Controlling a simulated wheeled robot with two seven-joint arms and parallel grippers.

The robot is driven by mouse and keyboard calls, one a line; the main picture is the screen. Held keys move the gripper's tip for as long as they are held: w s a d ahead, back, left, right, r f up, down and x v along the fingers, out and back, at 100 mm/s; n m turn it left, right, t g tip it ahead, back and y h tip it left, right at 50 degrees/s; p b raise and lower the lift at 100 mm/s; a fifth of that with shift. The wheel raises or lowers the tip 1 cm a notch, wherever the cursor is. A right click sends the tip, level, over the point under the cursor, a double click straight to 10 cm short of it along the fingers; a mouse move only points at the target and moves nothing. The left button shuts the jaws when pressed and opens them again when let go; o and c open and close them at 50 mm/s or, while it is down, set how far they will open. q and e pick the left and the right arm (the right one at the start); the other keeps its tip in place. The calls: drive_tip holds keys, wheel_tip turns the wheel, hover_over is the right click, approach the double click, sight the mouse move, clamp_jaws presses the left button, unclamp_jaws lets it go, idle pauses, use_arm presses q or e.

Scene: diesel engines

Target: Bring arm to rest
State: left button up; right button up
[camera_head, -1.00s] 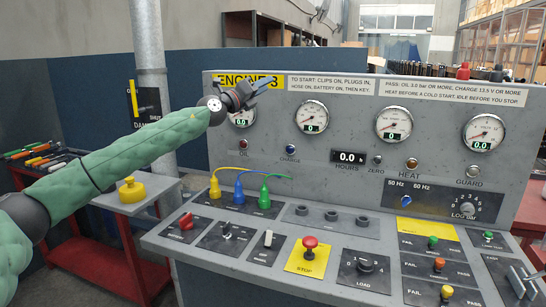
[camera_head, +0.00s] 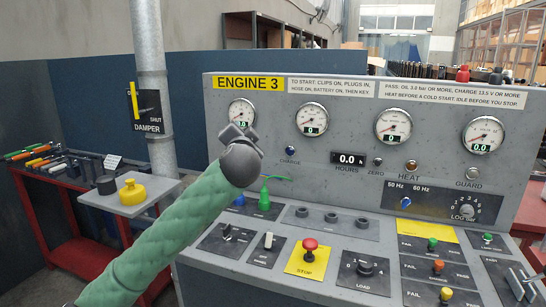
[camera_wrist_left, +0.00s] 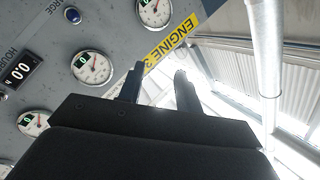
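My left arm, in a green sleeve, rises from the bottom left of the head view. My left gripper (camera_head: 238,132) is in front of the console's upright panel, just below the leftmost gauge (camera_head: 241,113), and is foreshortened there. In the left wrist view its two fingers (camera_wrist_left: 160,78) stand apart with nothing between them, so it is open and empty. Beyond them show the yellow ENGINE 3 label (camera_wrist_left: 170,45) and several gauges. My right gripper is not in view.
The sloped desk carries a red stop button (camera_head: 310,244), a load knob (camera_head: 365,265) and several switches. A green plug (camera_head: 264,198) is close beside the arm. At left are a grey pipe (camera_head: 150,60), a damper plate (camera_head: 147,112) and a red tool cart (camera_head: 65,210).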

use_arm(q)
drive_tip(key=s+a+f+n+g+h+p, duration=0.15)
drive_tip(key=s+f+g, duration=0.25)
drive_tip(key=s+f, duration=1.1)
drive_tip(key=s+a+f+n+g+h, duration=0.1)
drive_tip(key=s+a+f+n+g, duration=0.3)
drive_tip(key=s+f, duration=1.1)
drive_tip(key=s+a+f+g+h, duration=0.1)
drive_tip(key=s+f+g, duration=0.6)
drive_tip(key=f, duration=1.4)
drive_tip(key=s+f, duration=0.4)
drive_tip(key=s, duration=0.4)
drive_tip(key=s+f+g, duration=0.1)
drive_tip(key=s+f, duration=0.3)
drive_tip(key=s, duration=0.3)
drive_tip(key=shift+s+d+n+g, duration=0.3)
drive_tip(key=shift+s+d+n, duration=0.05)
drive_tip(key=shift+s+d, duration=0.05)
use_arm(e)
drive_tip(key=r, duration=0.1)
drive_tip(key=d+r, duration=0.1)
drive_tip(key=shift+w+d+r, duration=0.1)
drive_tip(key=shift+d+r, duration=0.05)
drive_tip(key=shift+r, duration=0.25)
use_arm(q)
drive_tip(key=shift+f+p, duration=0.1)
drive_tip(key=shift+p, duration=0.2)
